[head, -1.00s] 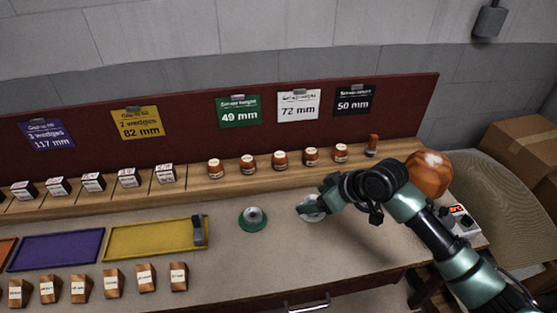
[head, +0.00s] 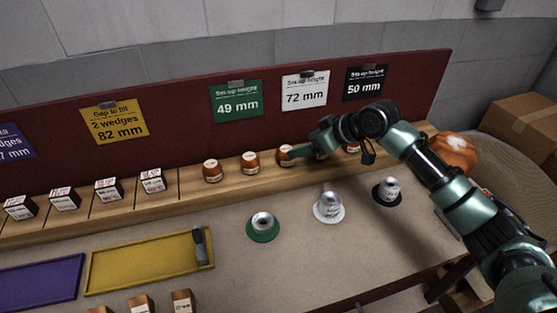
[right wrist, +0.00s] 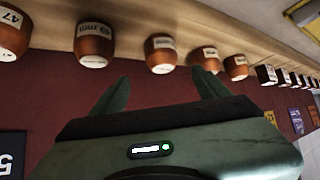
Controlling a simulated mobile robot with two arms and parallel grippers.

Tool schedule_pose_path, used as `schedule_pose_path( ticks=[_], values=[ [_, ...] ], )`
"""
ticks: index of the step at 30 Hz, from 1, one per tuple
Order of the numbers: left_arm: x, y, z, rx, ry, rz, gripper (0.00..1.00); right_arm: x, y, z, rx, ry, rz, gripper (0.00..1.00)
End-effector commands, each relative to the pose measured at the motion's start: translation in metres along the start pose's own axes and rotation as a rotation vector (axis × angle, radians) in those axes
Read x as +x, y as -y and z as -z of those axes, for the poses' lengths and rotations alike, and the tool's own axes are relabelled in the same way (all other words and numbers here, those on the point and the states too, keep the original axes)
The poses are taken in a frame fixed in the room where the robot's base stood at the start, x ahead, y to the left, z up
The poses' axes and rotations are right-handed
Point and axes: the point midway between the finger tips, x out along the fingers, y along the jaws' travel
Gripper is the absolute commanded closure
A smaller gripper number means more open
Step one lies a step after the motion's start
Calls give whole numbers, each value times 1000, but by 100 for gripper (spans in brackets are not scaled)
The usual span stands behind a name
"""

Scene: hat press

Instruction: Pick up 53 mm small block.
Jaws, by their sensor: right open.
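Several small round brown wooden blocks with white labels stand in a row on the wooden shelf, among them one at the left end (head: 212,171) and one beside it (head: 250,162). The label saying 53 mm cannot be made out on any of them. My right gripper (head: 291,153) is at the row, by the third block (head: 285,156), and my arm partly covers the blocks to its right. In the right wrist view the open, empty fingers (right wrist: 162,88) point at the row, with one block (right wrist: 160,54) ahead between them. My left gripper is out of view.
Green (head: 263,232), white (head: 328,208) and black (head: 387,192) round stands sit on the bench below the shelf. White-labelled dark blocks (head: 109,189) fill the shelf's left part. A yellow tray (head: 140,265) lies at lower left. The red backboard (head: 180,130) rises behind the shelf.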

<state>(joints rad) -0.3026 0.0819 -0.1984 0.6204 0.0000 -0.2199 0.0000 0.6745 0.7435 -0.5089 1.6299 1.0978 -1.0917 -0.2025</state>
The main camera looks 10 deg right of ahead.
Motion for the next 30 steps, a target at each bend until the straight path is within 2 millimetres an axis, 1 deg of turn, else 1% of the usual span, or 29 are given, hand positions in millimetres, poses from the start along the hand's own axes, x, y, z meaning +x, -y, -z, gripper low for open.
schedule_pose_path(
  ticks=[1, 4, 8, 14, 18, 21, 25, 30],
  values=[
    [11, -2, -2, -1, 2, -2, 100, 8, 0, -8, 0, -1, 0, 25],
    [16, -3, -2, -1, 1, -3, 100, 12, 0, -11, 0, -1, 0, 25],
    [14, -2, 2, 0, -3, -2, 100, 21, 0, -10, 3, 0, 2, 25],
    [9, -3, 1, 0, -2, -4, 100, 43, 2, -11, 2, 0, 2, 25],
    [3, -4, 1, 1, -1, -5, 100, 64, 4, -14, 3, 1, 3, 25],
    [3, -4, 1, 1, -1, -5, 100, 78, 4, -15, 2, -1, 1, 25],
    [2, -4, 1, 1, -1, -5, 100, 87, 4, -16, 1, 0, 0, 25],
    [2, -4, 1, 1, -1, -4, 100, 88, 4, -16, 0, -1, 0, 25]
  ],
)
